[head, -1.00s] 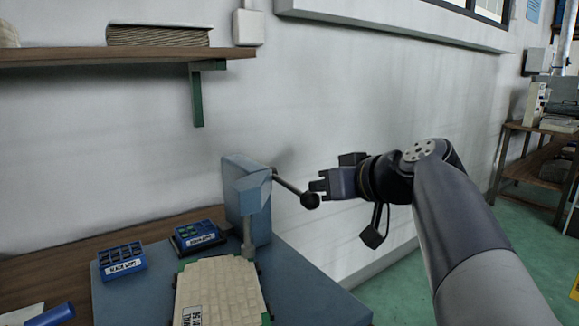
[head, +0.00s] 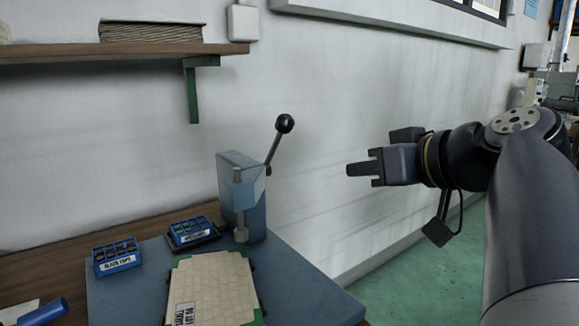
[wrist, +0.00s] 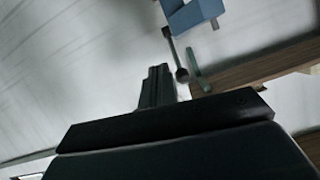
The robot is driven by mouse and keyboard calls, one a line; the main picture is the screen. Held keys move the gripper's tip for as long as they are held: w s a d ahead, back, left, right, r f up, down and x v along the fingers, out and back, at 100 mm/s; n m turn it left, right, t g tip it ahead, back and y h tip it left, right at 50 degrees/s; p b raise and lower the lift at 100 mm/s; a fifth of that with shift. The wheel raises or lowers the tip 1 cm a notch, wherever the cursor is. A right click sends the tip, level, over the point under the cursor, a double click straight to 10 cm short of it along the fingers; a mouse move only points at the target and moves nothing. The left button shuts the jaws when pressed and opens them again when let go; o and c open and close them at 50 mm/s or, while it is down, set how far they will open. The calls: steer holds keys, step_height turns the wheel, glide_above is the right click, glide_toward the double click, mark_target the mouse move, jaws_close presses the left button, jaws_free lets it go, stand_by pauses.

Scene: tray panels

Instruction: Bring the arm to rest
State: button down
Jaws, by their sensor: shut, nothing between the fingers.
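My gripper (head: 362,168) is shut and empty, in the air to the right of the blue press (head: 243,197) and pointing left toward it. A clear gap lies between my gripper and the press. The press lever (head: 275,148) points up and tilts right, with its black ball knob (head: 285,123) at the top. In the wrist view my gripper's fingers (wrist: 157,85) show together, and the press (wrist: 193,14) appears upside down at the top, with its lever beside it.
A cream tray panel (head: 213,288) lies on the blue work surface (head: 310,300) in front of the press. Blue boxes, one labelled black caps (head: 117,258) and another (head: 193,233), stand to its left. A blue-handled tool (head: 45,312) lies front left. A wooden shelf (head: 120,53) is above.

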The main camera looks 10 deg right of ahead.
steer(key=shift+w, duration=0.1)
steer(key=f+x, duration=0.1)
steer(key=x, duration=0.9)
steer(key=shift+a+f, duration=0.2)
steer(key=shift+a, duration=0.15)
stand_by(0.4)
